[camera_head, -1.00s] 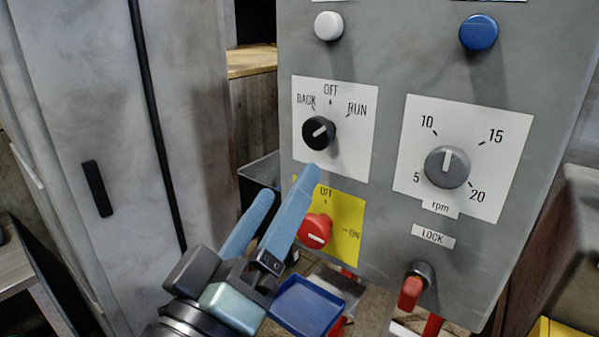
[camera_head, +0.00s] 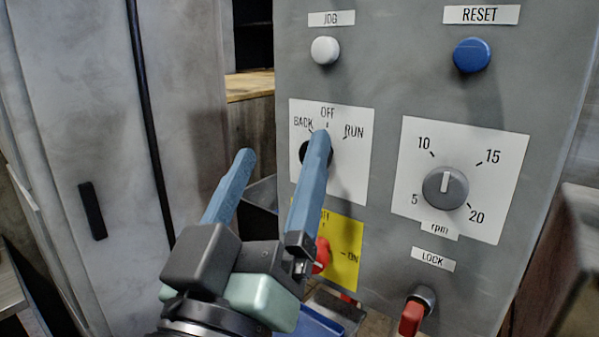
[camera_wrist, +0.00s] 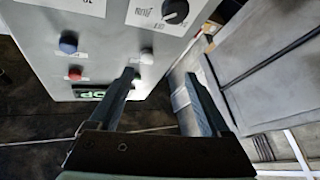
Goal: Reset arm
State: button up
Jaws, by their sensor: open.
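My gripper (camera_head: 282,146) is open, with its two blue fingers apart and nothing between them. In the head view it is in front of the grey control panel (camera_head: 390,60). Its right finger covers part of the black BACK/OFF/RUN selector knob (camera_head: 305,153) and part of the yellow plate (camera_head: 346,262) with the red OFF/ON switch (camera_head: 321,262). I cannot tell whether the finger touches the panel. In the wrist view the open fingers (camera_wrist: 165,76) point at the panel, the right-hand one beside its edge.
The panel has a white JOG button (camera_head: 325,50), a blue RESET button (camera_head: 472,55), a grey rpm dial (camera_head: 445,188) and a red LOCK key switch (camera_head: 412,316). A grey cabinet door (camera_head: 75,120) stands at left. A dark gap lies between it and the panel.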

jog(key=s+d+r+m+t+y+p, duration=0.1)
jog(key=r+p, duration=0.5)
jog(key=r, duration=0.6)
jog(key=s+d+r+t+y+p, duration=0.1)
jog(key=s+r+t+y+p, duration=0.2)
jog(key=r, duration=0.9)
jog(key=t+p, duration=0.1)
jog(key=p, duration=0.2)
jog(key=shift+s+d+r+m+y, duration=0.35)
jog(key=shift+s+r+m+y, duration=0.05)
